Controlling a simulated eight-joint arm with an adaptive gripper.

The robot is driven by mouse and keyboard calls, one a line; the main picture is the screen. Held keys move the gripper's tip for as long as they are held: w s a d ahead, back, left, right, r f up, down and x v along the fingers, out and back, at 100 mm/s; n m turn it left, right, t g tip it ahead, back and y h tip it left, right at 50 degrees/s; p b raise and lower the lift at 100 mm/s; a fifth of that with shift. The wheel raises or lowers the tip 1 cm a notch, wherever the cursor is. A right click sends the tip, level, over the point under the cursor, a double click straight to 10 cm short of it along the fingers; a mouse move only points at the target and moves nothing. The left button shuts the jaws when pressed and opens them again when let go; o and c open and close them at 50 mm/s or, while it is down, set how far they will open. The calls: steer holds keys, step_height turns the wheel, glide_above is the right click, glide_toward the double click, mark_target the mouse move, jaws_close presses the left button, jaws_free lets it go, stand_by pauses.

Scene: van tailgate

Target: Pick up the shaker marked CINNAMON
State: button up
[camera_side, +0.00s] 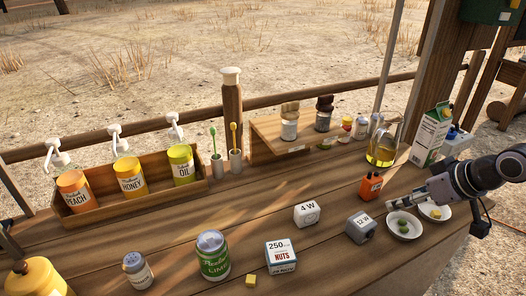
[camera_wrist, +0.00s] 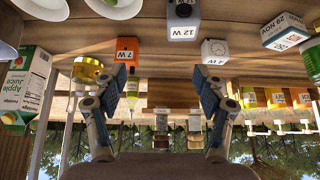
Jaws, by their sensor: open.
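No label reading CINNAMON is legible in either view. Two capped jars stand on the raised wooden shelf in the side view, a paler one (camera_side: 289,128) and a dark-topped one (camera_side: 323,120). Jars on that shelf also show upside down in the wrist view (camera_wrist: 161,132), small and far beyond my fingers. A small grey-lidded jar (camera_side: 137,270) stands at the front left; its label is too small to read. My gripper (camera_side: 420,196) is at the right over the counter, near the white bowls. In the wrist view its fingers (camera_wrist: 158,72) are spread, with nothing between them.
An orange 7 W block (camera_side: 371,186), a grey 12 W block (camera_side: 361,228) and bowls (camera_side: 404,226) lie near my gripper. A glass oil jug (camera_side: 382,150) and a juice carton (camera_side: 431,136) stand behind. A wooden rack (camera_side: 95,219) holds pump bottles at left.

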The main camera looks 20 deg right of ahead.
steer(key=w+a+r+n+g+y, duration=0.2)
steer(key=w+a+r+n, duration=0.45)
steer(key=w+a, duration=0.45)
steer(key=n+g+y, duration=0.2)
steer(key=n+g, duration=0.3)
steer(key=n, duration=0.7)
glide_above(143, 257)
steer(key=d, duration=0.2)
step_height(143, 257, down, 10)
steer(key=x, duration=0.4)
steer(key=shift+f, duration=0.2)
steer(key=shift+y, duration=0.3)
steer(key=shift+x, duration=3.25)
steer(key=shift+s+a, duration=0.1)
steer(key=shift+a, duration=0.05)
